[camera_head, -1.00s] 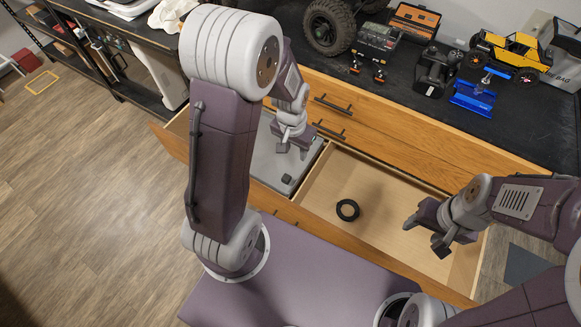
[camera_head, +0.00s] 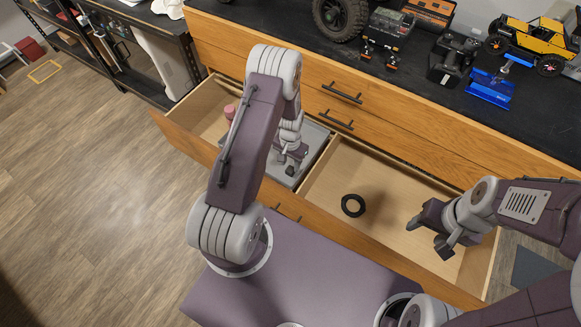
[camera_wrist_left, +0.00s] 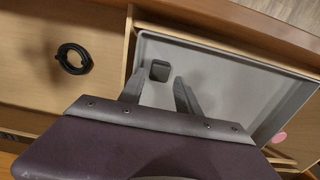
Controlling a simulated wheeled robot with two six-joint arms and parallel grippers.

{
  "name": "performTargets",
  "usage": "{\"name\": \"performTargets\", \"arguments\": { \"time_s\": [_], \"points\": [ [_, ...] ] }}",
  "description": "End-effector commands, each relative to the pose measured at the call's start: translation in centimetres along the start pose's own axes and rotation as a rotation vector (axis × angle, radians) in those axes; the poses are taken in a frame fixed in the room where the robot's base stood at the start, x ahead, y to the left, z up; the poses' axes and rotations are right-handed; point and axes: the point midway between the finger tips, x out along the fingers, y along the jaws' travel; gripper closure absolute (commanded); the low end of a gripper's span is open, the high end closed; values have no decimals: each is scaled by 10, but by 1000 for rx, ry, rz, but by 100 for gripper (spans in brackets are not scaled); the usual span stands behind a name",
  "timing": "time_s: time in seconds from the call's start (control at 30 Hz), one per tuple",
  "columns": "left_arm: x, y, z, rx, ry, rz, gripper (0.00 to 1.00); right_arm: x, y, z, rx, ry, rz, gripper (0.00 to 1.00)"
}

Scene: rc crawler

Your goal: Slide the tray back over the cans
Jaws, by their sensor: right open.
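The grey tray (camera_head: 318,146) lies in the left part of the open drawer, partly behind my left arm. It also shows in the wrist view (camera_wrist_left: 235,75). A small dark square knob (camera_wrist_left: 160,71) stands on the tray. My left gripper (camera_head: 290,163) is over the tray; in the wrist view its open fingers (camera_wrist_left: 161,80) flank the knob with gaps showing. A pink can top (camera_head: 230,111) shows in the drawer left of the tray, and a pink edge in the wrist view (camera_wrist_left: 279,138). My right gripper (camera_head: 428,236) is open above the drawer's right compartment.
A black ring (camera_head: 352,205) lies in the right compartment, which is otherwise bare. The drawer's front wall (camera_head: 325,232) runs close to my base. The black worktop above holds a yellow crawler (camera_head: 535,42), a blue stand (camera_head: 490,90) and a transmitter (camera_head: 450,62).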

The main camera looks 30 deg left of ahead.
Motion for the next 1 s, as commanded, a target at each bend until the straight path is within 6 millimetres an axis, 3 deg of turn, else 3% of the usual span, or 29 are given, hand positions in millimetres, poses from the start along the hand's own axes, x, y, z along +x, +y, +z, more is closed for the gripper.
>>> {"name": "performTargets", "arguments": {
  "time_s": [0.2, 0.5, 0.63, 0.67, 1.0],
  "points": [
    [30, 0, 0, 0, -1, 0, 60, 0, 0, 0, 0, 0, 0, 45],
    [34, 0, 0, 0, 1, 0, 60, 0, 0, 0, 0, 0, 0, 45],
    [34, 0, 0, 0, 1, 0, 96, 0, 0, 0, 0, 0, 0, 45],
    [34, 0, 0, 0, 1, 0, 100, 0, 0, 0, 0, 0, 0, 45],
    [33, 0, 0, 0, 0, 0, 100, 0, 0, 0, 0, 0, 0, 45]
  ]
}}
